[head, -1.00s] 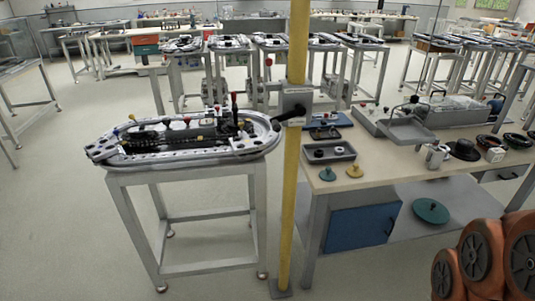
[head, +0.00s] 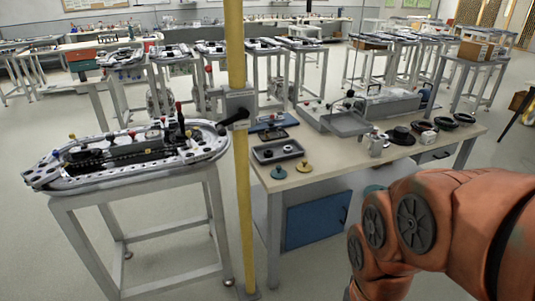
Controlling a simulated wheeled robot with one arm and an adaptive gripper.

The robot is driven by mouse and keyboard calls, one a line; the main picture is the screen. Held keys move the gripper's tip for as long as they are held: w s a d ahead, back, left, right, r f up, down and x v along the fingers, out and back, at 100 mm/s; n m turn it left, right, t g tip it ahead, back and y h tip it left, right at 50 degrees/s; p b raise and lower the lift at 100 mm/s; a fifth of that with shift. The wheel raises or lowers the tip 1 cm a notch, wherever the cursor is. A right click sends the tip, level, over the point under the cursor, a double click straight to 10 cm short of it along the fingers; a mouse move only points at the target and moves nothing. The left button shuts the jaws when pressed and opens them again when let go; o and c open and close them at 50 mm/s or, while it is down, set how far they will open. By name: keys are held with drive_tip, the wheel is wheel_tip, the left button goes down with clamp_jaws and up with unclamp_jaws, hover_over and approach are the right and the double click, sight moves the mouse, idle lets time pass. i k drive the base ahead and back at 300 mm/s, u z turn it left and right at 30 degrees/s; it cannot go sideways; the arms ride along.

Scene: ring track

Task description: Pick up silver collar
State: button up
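A small silver cylindrical piece (head: 376,146) stands on the workbench (head: 335,160), right of the middle of the head view. I cannot tell whether it is the silver collar. A grey tray (head: 259,161) on the bench's left end holds small dark and pale round pieces, too small to make out. The ring track (head: 205,152) lies on a metal stand at the left, with several coloured knobs on it. My gripper is out of view; only my orange arm shows at the lower right.
A yellow post (head: 243,200) stands between the track stand and the bench. Black round parts (head: 402,136) and a larger grey tray (head: 347,122) are on the bench. A teal knob (head: 278,172) and a yellow knob (head: 304,166) sit near its front edge. Floor is open at the lower left.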

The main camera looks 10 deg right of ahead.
sight(286, 149)
drive_tip(key=z, duration=1.25)
drive_tip(key=i, duration=2.9)
drive_tip(key=u, duration=3.7)
